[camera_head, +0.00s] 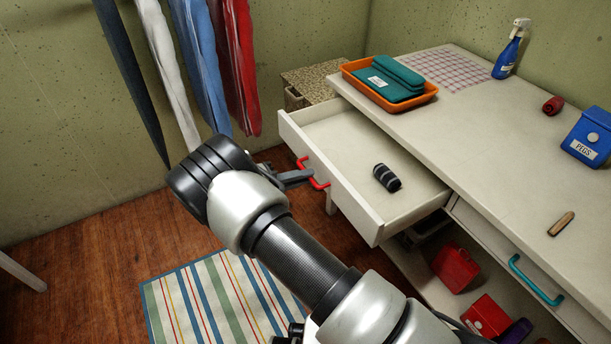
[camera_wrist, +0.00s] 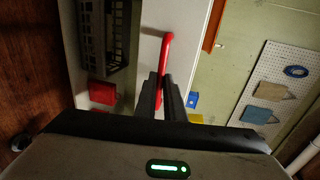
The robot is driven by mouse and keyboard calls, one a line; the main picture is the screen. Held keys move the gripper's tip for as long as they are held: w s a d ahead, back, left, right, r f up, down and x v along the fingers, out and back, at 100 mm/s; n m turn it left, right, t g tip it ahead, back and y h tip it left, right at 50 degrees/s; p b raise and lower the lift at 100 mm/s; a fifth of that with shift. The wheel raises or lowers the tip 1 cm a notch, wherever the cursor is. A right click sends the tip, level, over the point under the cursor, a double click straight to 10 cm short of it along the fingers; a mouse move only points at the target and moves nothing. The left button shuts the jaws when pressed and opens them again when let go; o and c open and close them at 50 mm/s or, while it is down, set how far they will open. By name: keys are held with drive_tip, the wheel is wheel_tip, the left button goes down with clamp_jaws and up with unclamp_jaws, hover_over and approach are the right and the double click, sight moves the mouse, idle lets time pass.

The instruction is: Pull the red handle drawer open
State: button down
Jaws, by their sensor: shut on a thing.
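The drawer with the red handle stands well out from the white bench, its front panel (camera_head: 345,198) clear of the bench side. Its red handle (camera_head: 313,173) is on that front, and the handle also shows in the wrist view (camera_wrist: 166,52). My gripper (camera_head: 306,176) is at the handle, its two dark fingers (camera_wrist: 165,85) shut on the red bar. A dark striped rolled object (camera_head: 386,178) lies inside the drawer. Part of the drawer's front is hidden behind my gripper in the head view.
The benchtop holds an orange tray (camera_head: 429,96) with teal cloths, a blue spray bottle (camera_head: 507,57) and a blue pegs box (camera_head: 589,140). A second drawer with a teal handle (camera_head: 536,281) is shut at right. Red boxes (camera_head: 455,268) sit below. Cloths (camera_head: 203,60) hang at left.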

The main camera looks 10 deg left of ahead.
drive_tip(key=c, duration=1.9)
unclamp_jaws()
drive_tip(key=shift+o, duration=0.2)
drive_tip(key=p+v, duration=0.1)
drive_tip(key=v, duration=1.6)
drive_tip(key=shift+a, duration=0.2)
drive_tip(key=shift+s, duration=0.1)
